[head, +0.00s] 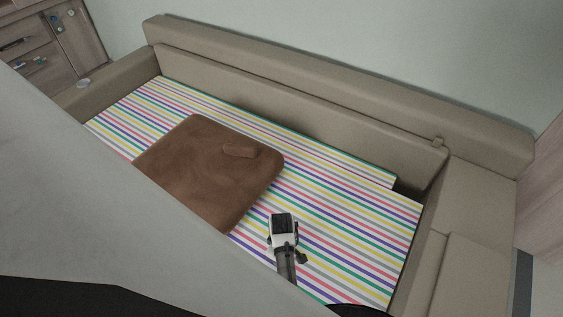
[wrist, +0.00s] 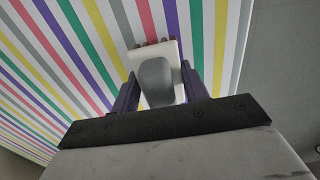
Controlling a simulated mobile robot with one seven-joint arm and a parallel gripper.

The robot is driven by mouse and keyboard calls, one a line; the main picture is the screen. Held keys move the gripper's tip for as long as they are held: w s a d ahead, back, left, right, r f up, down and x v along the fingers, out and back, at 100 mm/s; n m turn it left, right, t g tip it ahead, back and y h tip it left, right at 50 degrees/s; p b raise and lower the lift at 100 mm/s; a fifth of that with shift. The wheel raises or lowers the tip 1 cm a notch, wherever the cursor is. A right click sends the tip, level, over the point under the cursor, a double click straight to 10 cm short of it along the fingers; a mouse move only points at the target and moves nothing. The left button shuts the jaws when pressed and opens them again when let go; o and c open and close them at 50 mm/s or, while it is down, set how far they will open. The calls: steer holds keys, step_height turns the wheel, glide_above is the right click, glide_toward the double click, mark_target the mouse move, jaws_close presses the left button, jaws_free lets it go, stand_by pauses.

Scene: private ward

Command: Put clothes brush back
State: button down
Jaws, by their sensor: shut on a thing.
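My gripper (wrist: 160,95) has its two dark fingers on either side of the clothes brush (wrist: 156,78) in the wrist view. The brush shows a pale flat plate with a rounded grey part facing the camera, and small reddish-brown tips along its far edge. The fingers are shut on it. Striped fabric shows behind it. In the head view, my gripper (head: 284,232) is over the front right part of the striped mattress (head: 350,225), to the right of the brown item. The brush cannot be made out clearly there.
A flat brown cushion or folded cloth (head: 205,170) lies on the mattress. A beige sofa frame (head: 300,85) surrounds it, with a high back and armrests. Wooden furniture with small items (head: 50,45) stands at the far left. My arm hides the lower left.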

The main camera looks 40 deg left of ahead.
steer(key=shift+f, duration=0.35)
steer(key=shift+f, duration=0.15)
steer(key=c, duration=0.7)
jaws_free()
steer(key=shift+c, duration=0.2)
